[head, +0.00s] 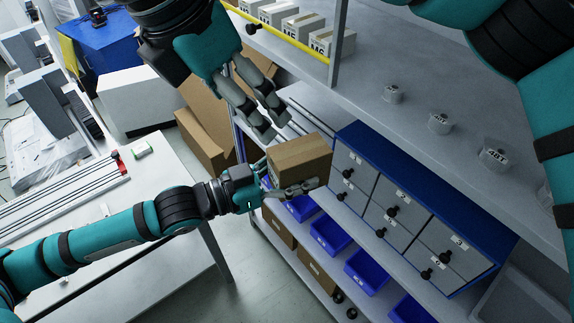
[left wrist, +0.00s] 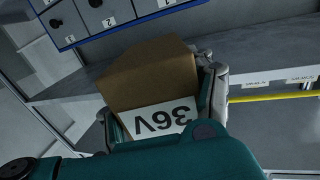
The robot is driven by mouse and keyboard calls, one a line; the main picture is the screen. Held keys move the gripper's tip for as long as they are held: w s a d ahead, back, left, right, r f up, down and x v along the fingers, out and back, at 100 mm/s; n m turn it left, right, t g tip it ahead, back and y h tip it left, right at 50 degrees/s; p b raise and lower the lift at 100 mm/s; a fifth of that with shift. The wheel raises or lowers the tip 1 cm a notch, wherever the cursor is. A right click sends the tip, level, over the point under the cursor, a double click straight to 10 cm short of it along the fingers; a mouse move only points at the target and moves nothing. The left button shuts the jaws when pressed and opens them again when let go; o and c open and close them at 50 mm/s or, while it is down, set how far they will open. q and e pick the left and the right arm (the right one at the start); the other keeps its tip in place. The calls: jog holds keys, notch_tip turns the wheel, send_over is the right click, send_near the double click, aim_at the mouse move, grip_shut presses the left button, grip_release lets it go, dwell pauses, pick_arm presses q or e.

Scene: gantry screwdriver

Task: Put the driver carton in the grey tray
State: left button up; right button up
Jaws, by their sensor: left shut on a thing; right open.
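The brown driver carton (head: 300,157) is in the air in front of the shelf rack. My left gripper (head: 287,180) is shut on it, with fingers on opposite sides. In the left wrist view the carton (left wrist: 150,75) shows a white label reading 36V, upside down, between the fingers (left wrist: 165,105). My right gripper (head: 272,122) is open and empty, above and left of the carton. A grey tray-like container (head: 497,300) is partly visible at the lower right of the head view, cut off by the edge.
A blue cabinet with numbered grey drawers (head: 405,220) stands on the shelf right of the carton. Blue bins (head: 330,235) sit below. The upper shelf (head: 420,75) holds several small labelled weights. A white table (head: 150,185) stands left.

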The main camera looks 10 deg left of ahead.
pick_arm(q)
jog(key=shift+w+d+f+m+g+h, duration=0.2)
jog(key=shift+d+m+g+h, duration=0.1)
jog(key=shift+d+g+h, duration=0.15)
jog(key=shift+w+f+g, duration=0.1)
jog(key=shift+f+g, duration=0.15)
jog(key=shift+w, duration=0.1)
pick_arm(e)
jog(key=m+g+h, duration=0.1)
jog(key=m+g, duration=0.1)
jog(key=m, duration=0.3)
send_near(303, 149)
jog(key=shift+t, duration=0.3)
jog(key=x, duration=1.1)
jog(key=shift+s, duration=0.25)
jog(key=c, duration=1.5)
pick_arm(q)
jog(key=o, duration=1.5)
jog(key=shift+a, duration=0.1)
pick_arm(e)
jog(key=shift+c, duration=0.2)
